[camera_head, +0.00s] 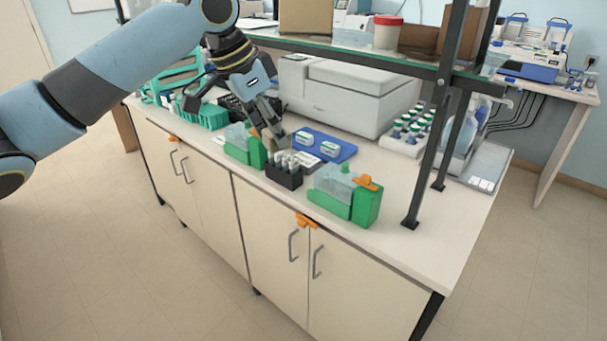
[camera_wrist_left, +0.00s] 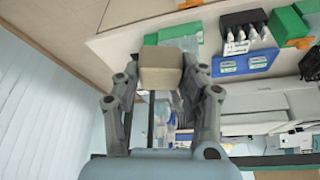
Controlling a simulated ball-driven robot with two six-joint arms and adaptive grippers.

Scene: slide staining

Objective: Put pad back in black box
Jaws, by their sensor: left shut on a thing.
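My left gripper (camera_head: 270,128) reaches in from the upper left, low over the bench. In the left wrist view the gripper (camera_wrist_left: 158,85) is shut on a beige block-shaped pad (camera_wrist_left: 160,68), held between the fingertips. In the head view the pad is mostly hidden by the fingers. A small black box (camera_head: 285,177) with several grey-topped bottles stands on the bench just in front of the gripper. The box also shows in the left wrist view (camera_wrist_left: 232,20), apart from the pad. My right gripper is not in view.
Green holders with clear tops stand left (camera_head: 237,155) and right (camera_head: 335,207) of the black box. A blue tray (camera_head: 345,150) with white-labelled boxes lies behind it. A grey machine (camera_head: 345,95) and a glass shelf with dark posts (camera_head: 428,150) limit room behind and to the right.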

